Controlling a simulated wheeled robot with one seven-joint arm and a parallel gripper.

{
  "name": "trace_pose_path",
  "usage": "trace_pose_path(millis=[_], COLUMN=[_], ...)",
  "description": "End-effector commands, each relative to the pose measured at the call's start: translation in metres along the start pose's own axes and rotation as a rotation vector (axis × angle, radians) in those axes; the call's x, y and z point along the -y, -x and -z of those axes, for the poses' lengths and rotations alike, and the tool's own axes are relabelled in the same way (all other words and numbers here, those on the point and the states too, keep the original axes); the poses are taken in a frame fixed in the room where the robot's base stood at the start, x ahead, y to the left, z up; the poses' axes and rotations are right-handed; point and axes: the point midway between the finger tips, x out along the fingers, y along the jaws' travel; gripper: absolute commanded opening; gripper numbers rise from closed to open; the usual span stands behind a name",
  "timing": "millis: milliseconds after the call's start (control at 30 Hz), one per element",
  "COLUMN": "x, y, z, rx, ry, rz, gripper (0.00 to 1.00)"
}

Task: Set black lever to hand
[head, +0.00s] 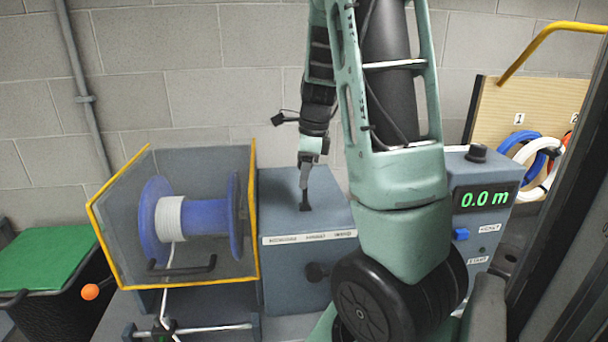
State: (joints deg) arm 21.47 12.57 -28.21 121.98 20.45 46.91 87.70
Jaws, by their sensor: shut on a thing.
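The black lever (305,199) stands on top of the grey-blue drive box (276,205) in the middle of the head view. Its lower part shows as a dark stem with a wider foot. My gripper (305,176) comes down from above and is shut on the lever's upper part, which the fingers hide. A white label strip (310,237) with small marks runs along the front top edge of the box. The words on it are too small to read, so I cannot tell which mark the lever stands at.
A yellow-edged clear guard (107,245) covers a blue spool (155,222) at left. A black knob (317,272) sticks out of the box front. My arm fills the centre right, beside a panel reading 0.0 m (484,198). A green-topped bin (40,262) stands far left.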

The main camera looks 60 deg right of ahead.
Motion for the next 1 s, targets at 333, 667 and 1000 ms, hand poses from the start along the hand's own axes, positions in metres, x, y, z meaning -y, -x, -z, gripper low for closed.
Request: trace_pose_path(millis=[333, 667, 1000], x=[0.001, 0.001, 0.002], y=[0.001, 0.027, 0.105], z=[0.0, -0.001, -0.001], rx=[0.0, 0.002, 0.002], ry=[0.001, 0.004, 0.002], rz=[0.002, 0.006, 0.007], gripper=[0.54, 0.54, 0.54])
